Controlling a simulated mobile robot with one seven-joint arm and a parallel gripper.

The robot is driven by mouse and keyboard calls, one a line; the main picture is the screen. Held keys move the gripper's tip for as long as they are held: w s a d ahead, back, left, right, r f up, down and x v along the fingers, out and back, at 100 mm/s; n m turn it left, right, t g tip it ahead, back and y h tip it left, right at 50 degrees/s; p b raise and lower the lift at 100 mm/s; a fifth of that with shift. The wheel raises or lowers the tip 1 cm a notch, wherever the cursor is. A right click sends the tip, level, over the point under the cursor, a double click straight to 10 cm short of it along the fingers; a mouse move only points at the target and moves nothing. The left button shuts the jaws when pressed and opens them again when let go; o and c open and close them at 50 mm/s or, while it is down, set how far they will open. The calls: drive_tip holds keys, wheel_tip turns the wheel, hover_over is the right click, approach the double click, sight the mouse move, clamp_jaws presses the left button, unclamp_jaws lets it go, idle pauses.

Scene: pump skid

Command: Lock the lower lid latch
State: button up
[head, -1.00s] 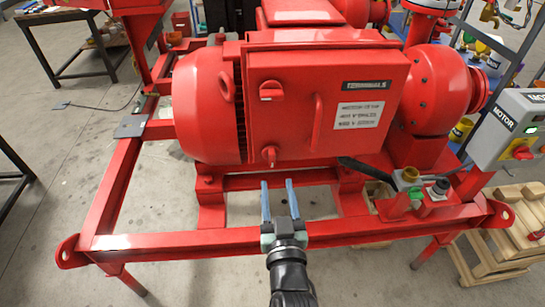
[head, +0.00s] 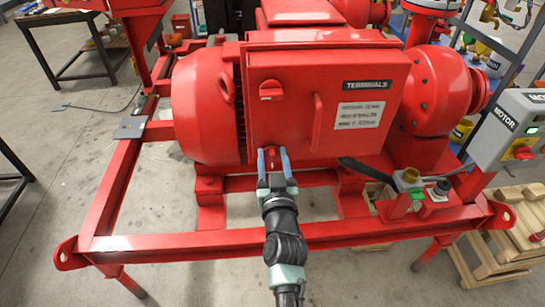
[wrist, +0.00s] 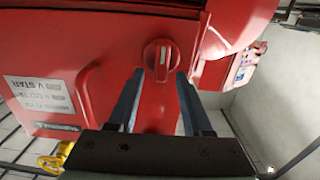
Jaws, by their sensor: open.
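The red terminal box lid (head: 335,75) faces me on the motor. Its lower latch (wrist: 162,55) is a round red knob with a raised bar, standing roughly upright in the wrist view.
A lid handle (head: 317,121) stands right of the latches. A black lever (head: 360,169) and small valve fittings (head: 410,180) sit to the lower right. The red skid rail (head: 340,231) runs beneath my arm. A grey motor switch box (head: 510,130) stands at the right.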

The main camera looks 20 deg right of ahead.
clamp_jaws()
drive_tip(key=shift+m, duration=0.3)
drive_tip(key=m, duration=0.2)
drive_tip(key=d+m+b, duration=0.1)
drive_tip(key=m, duration=0.2)
drive_tip(key=m+b, duration=0.1)
drive_tip(key=m, duration=0.2)
drive_tip(key=shift+s+d+f, duration=0.15)
drive_tip(key=shift+s+f, duration=0.05)
drive_tip(key=shift+f, duration=0.15)
drive_tip(key=shift+d+f+m, duration=0.1)
drive_tip(key=shift+f+m, duration=0.15)
drive_tip(key=shift+m, duration=1.3)
drive_tip(key=shift+d+f+m, duration=0.1)
drive_tip(key=shift+f+m, duration=0.1)
drive_tip(key=shift+m, duration=1.3)
drive_tip(key=shift+d+f+m, duration=0.1)
drive_tip(key=shift+f+m, duration=0.15)
drive_tip(key=shift+m, duration=1.3)
